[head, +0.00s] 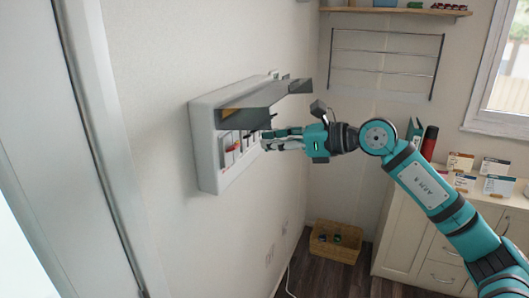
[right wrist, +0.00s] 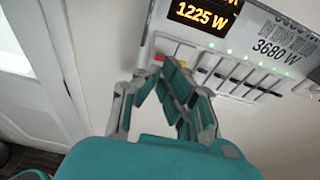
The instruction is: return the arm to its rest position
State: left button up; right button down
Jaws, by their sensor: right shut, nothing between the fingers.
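My right arm (head: 430,190) reaches in from the lower right across the head view. Its gripper (head: 266,140) is at the front of a white wall-mounted electrical panel (head: 208,158). In the right wrist view the gripper's fingertips (right wrist: 172,66) meet in a point with nothing held, just below the left end of a row of switches (right wrist: 240,80). A red mark (right wrist: 158,57) shows beside the fingertips. I cannot tell whether the fingertips touch the panel. My left gripper is in neither view.
The panel's dark grey cover (head: 262,98) is raised above the gripper. A lit display (right wrist: 205,14) reads 1225 W. A cabinet (head: 415,235) with cards and a dark red cylinder (head: 429,143) stands at right. A basket (head: 335,243) sits on the floor. A wire rack (head: 385,70) hangs behind.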

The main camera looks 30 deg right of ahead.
jog(key=shift+s+d+r, duration=0.15)
jog(key=shift+d+r, duration=0.1)
jog(key=shift+r, duration=0.2)
